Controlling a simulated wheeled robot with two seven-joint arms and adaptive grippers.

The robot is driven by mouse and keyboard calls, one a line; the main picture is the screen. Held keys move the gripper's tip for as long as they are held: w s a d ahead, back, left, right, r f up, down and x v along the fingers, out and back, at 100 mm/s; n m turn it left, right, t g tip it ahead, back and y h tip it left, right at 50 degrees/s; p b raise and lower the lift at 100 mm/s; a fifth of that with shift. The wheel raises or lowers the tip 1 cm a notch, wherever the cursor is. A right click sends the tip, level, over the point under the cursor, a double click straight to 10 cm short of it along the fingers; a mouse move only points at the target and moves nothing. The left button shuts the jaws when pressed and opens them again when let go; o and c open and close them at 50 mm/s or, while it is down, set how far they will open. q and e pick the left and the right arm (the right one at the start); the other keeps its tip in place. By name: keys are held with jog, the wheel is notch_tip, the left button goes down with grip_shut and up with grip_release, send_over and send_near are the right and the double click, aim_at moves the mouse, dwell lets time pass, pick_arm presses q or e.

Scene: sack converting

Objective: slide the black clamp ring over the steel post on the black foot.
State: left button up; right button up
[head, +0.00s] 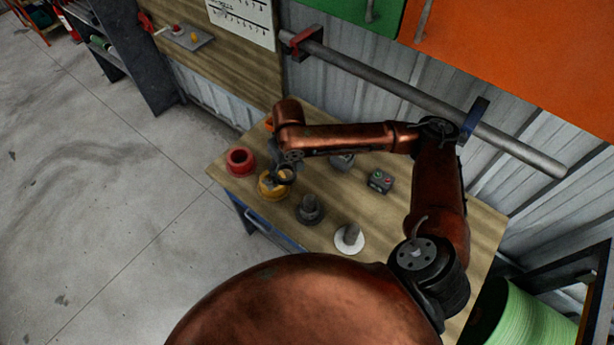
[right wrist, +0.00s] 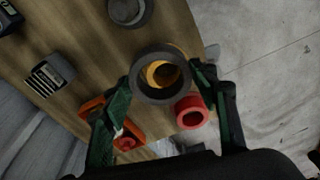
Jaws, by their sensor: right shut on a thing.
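The black clamp ring (head: 285,174) is in my right gripper (head: 284,163), which is shut on it. In the right wrist view the ring (right wrist: 136,74) sits between the two fingers of the gripper (right wrist: 162,82), its hole facing the camera. The black foot (head: 308,215) stands on the table, to the right of and nearer than the ring, with its steel post (head: 309,202) upright and bare. In the right wrist view the foot (right wrist: 129,14) is partly cut by the top edge. The ring is apart from the post. My left gripper is not in view.
A yellow round part (head: 267,188) lies beneath the ring, showing through its hole in the right wrist view. A red ring (head: 240,161) is left. A white disc with a grey post (head: 357,248) stands right of the foot. A button box (head: 380,180) is farther back.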

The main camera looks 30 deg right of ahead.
pick_arm(q)
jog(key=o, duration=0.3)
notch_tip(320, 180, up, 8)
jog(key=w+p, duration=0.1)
jog(key=p, duration=0.5)
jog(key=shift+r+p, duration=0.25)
jog(key=shift+p, duration=0.05)
pick_arm(e)
jog(key=shift+s+d+r+n, duration=0.15)
jog(key=shift+s+d+n, duration=0.75)
jog(key=shift+n, duration=0.2)
pick_arm(q)
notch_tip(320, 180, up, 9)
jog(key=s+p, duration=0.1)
jog(key=p, duration=0.8)
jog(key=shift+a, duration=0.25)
pick_arm(e)
jog(key=s+d+f+n, duration=0.2)
jog(key=s+d+n, duration=0.1)
jog(key=s, duration=0.2)
jog(key=shift+d+f+n, duration=0.2)
jog(key=shift+f+n, duration=0.05)
jog(key=shift+n, duration=0.15)
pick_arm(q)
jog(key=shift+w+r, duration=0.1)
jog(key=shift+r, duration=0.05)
